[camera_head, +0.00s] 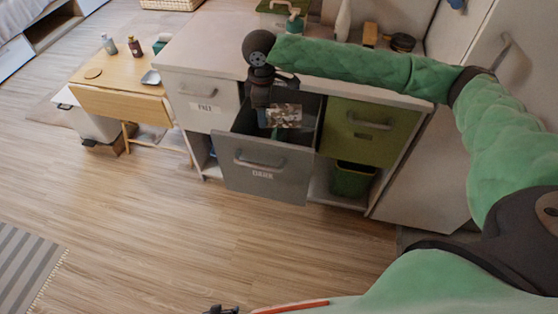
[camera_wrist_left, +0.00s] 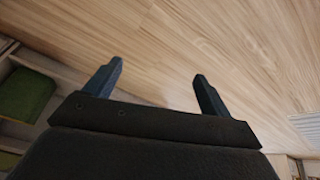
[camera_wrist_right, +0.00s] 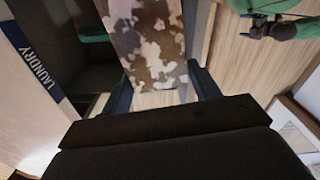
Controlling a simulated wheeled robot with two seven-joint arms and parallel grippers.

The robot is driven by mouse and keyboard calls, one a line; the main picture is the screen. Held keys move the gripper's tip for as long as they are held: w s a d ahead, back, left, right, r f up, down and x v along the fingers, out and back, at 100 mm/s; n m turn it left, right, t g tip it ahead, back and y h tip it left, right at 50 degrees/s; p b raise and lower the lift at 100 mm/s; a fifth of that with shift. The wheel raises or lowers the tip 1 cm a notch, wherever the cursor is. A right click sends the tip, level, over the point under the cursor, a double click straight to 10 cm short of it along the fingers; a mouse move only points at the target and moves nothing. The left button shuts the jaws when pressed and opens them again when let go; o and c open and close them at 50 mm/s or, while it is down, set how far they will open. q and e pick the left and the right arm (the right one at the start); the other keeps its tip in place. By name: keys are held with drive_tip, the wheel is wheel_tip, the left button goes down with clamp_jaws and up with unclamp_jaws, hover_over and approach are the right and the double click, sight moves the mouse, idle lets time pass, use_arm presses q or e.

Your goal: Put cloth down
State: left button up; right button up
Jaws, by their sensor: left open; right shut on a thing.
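The cloth (camera_head: 284,115) has a brown, grey and white camouflage pattern. My right gripper (camera_head: 266,118) is over this drawer. In the right wrist view the cloth (camera_wrist_right: 150,42) spans the space between the fingers of my right gripper (camera_wrist_right: 162,88), which is shut on it. Whether the cloth touches the drawer floor is hidden. My left gripper (camera_wrist_left: 158,72) is open and empty above the wooden floor, far from the drawer. It also shows at the bottom edge of the head view (camera_head: 222,310).
A white drawer (camera_head: 202,100) is left of the open one and a green drawer (camera_head: 362,131) right of it. A green bin (camera_head: 352,180) stands below the green drawer. A small wooden table (camera_head: 120,85) holds bottles and a dish. The floor in front is clear.

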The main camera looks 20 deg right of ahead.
drive_tip(key=w+a+f+n+b, duration=0.3)
drive_tip(key=w+f+n+b, duration=0.25)
drive_tip(key=n+b, duration=0.9)
drive_tip(key=shift+n, duration=0.65)
drive_tip(key=f, duration=2.3)
drive_tip(key=shift+s+a+f, duration=0.1)
drive_tip(key=shift+s+f, duration=0.15)
drive_tip(key=shift+f, duration=0.05)
wheel_tip(320, 180, down, 3)
drive_tip(key=shift+f+b, duration=0.1)
drive_tip(key=shift+b, duration=0.2)
drive_tip(key=shift+f, duration=0.25)
use_arm(q)
drive_tip(key=w+d+f+t+h, duration=0.1)
drive_tip(key=w+d+f+t, duration=0.1)
drive_tip(key=d+f, duration=0.2)
drive_tip(key=d, duration=0.2)
drive_tip(key=shift+w+d+t+h, duration=0.3)
drive_tip(key=shift+d+t, duration=0.1)
use_arm(e)
drive_tip(key=shift+f, duration=0.1)
drive_tip(key=o, duration=1)
drive_tip(key=shift+c, duration=0.2)
